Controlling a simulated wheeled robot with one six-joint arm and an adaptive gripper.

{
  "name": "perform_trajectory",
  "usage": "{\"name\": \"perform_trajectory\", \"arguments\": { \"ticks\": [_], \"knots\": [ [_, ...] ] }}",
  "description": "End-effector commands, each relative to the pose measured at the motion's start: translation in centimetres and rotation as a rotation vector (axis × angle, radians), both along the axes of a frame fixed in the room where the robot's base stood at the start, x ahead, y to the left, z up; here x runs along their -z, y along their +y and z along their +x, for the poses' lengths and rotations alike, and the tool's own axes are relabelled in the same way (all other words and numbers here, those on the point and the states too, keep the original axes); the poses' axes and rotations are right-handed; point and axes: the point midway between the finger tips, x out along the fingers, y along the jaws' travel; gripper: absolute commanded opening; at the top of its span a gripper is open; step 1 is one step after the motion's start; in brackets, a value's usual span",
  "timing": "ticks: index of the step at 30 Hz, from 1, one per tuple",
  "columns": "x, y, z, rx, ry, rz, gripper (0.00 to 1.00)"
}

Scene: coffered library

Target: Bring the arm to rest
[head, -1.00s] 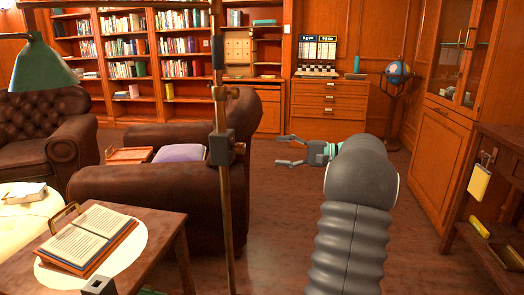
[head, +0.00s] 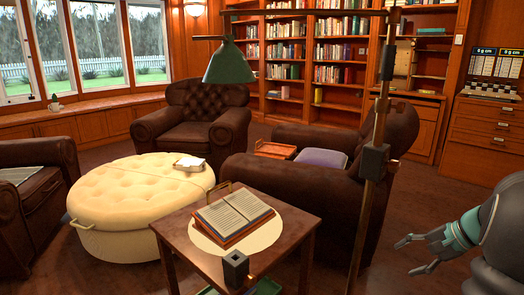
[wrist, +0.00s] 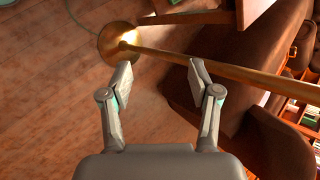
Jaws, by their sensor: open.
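My gripper (head: 418,254) is at the lower right of the head view, its two fingers apart and nothing between them. My grey arm end (head: 500,245) shows beside it, cut by the right edge. In the wrist view my gripper (wrist: 160,75) is open, with both fingertips spread. Beyond the fingers, a brass lamp pole (wrist: 230,68) runs across the picture to its round base (wrist: 119,43) on the wooden floor. I cannot tell how far the pole is from the fingertips.
A brass floor lamp pole (head: 369,200) with a green shade (head: 228,66) stands left of my gripper. A wooden side table (head: 184,229) carries an open book (head: 234,212). A leather armchair (head: 337,190) stands behind the pole. A cream ottoman (head: 125,190) is at left.

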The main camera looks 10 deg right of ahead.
Motion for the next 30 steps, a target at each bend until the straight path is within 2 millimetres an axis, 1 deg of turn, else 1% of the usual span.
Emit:
{"name": "perform_trajectory", "arguments": {
  "ticks": [1,3,9,15,17,24,27,30],
  "knots": [
    [0.0,2.3,-0.9,-0.049,0.032,-0.064,0.62],
    [0.2,4.6,-2.3,-0.109,0.070,-0.153,0.62],
    [0.2,10.4,-6.2,-0.296,0.121,-0.399,0.62],
    [-0.3,15.3,-9.8,-0.485,0.098,-0.625,0.62],
    [-0.5,16.6,-10.9,-0.541,0.078,-0.687,0.62],
    [-1.4,21.9,-14.8,-0.753,-0.044,-0.881,0.62],
    [-2.1,24.1,-16.0,-0.815,-0.122,-0.922,0.62],
    [-3.5,26.0,-16.5,-0.857,-0.206,-0.951,0.62]
  ]
}}
